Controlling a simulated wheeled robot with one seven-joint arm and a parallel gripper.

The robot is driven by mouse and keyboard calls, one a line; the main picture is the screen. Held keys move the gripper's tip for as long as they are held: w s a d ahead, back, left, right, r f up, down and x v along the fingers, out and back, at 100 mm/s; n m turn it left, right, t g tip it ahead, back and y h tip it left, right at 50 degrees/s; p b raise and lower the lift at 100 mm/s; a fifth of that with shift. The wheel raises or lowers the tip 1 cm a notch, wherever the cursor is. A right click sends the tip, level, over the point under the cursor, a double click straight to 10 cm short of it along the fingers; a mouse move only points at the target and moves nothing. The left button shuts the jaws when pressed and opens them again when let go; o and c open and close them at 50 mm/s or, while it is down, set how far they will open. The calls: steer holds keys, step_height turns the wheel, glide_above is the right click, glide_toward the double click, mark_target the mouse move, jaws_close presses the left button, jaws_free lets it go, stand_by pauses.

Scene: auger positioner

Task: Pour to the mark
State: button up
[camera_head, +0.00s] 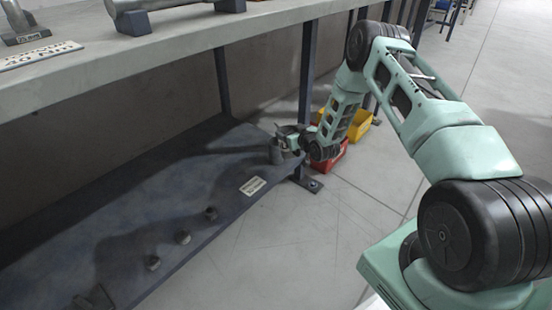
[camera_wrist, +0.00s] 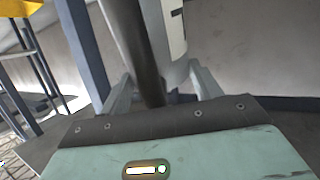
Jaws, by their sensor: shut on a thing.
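My gripper (camera_head: 291,137) is low at the right end of the dark lower shelf (camera_head: 150,190), beside a small grey cylinder-like vessel (camera_head: 277,152). In the wrist view, my gripper (camera_wrist: 160,95) has a finger on each side of a grey upright cylinder (camera_wrist: 172,45) and is shut on it. The cylinder's left side is dark, and a pale strip with dark marks runs along its right side. Its top is out of the wrist view. I cannot see any contents or fill level.
A printed card (camera_head: 252,186) and several small dark pieces (camera_head: 183,237) lie along the shelf's front. A red bin (camera_head: 333,160) and a yellow bin (camera_head: 359,124) stand behind my forearm. The bench top (camera_head: 120,52) overhangs the shelf. The floor (camera_head: 290,240) in front is clear.

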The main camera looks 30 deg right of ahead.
steer(key=shift+s+d+f+m+t+b, duration=0.15)
steer(key=shift+f+t+b, duration=0.5)
steer(key=shift+b, duration=0.55)
steer(key=shift+s+a+f+m+t+b, duration=0.15)
steer(key=shift+f+t+b, duration=0.45)
steer(key=shift+b, duration=0.55)
steer(key=shift+s+d+f+t+b, duration=0.1)
steer(key=shift+d+f+t+b, duration=0.1)
steer(key=shift+t+b, duration=0.3)
steer(key=shift+r, duration=0.1)
steer(key=shift+r+p, duration=2.25)
steer(key=shift+r, duration=0.8)
steer(key=shift+a+f, duration=0.15)
